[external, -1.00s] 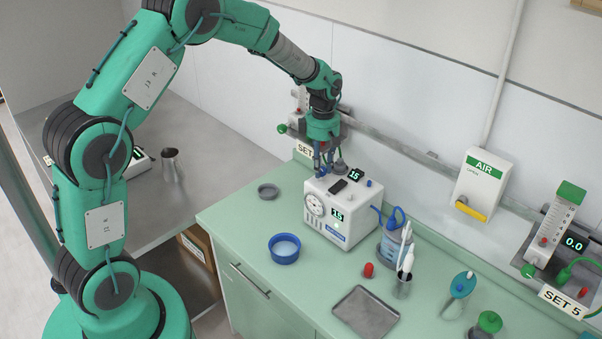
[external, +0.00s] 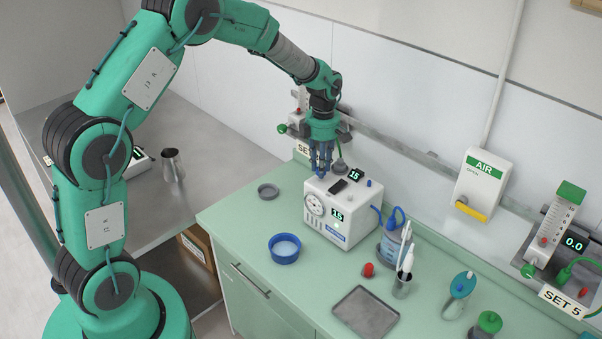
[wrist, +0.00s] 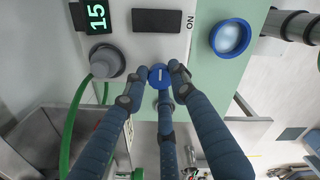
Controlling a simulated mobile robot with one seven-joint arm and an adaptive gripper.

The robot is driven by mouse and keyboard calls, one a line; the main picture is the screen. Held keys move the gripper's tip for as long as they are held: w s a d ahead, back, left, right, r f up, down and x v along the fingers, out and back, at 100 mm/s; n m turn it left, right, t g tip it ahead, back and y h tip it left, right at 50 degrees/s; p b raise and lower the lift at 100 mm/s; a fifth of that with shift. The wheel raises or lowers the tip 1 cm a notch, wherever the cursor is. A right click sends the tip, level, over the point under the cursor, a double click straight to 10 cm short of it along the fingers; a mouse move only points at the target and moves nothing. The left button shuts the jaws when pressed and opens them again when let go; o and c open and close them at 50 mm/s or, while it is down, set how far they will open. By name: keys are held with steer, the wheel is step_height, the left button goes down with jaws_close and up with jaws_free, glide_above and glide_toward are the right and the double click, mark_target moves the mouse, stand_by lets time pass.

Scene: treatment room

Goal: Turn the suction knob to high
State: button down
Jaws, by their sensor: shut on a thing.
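The suction unit (external: 350,230) is a white box on the green counter, with a dial gauge (external: 314,204) on its front. Its displays read 15, one on the front (external: 338,215) and one on top (external: 355,173). My gripper (external: 320,175) reaches down onto the left end of its top. In the wrist view, a round blue knob (wrist: 160,77) with a white line sits near the unit's edge. My three blue fingers are shut around it, with the line running roughly up and down the picture. Any scale marks around the knob are not readable.
On the unit's top are a black switch (wrist: 157,20) marked ON and a grey round fitting (wrist: 106,61) near my fingers. The wall rail runs behind.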

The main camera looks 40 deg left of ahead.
steer(key=c, duration=1.4)
jaws_free()
steer(key=shift+r, duration=0.15)
step_height(320, 180, up, 12)
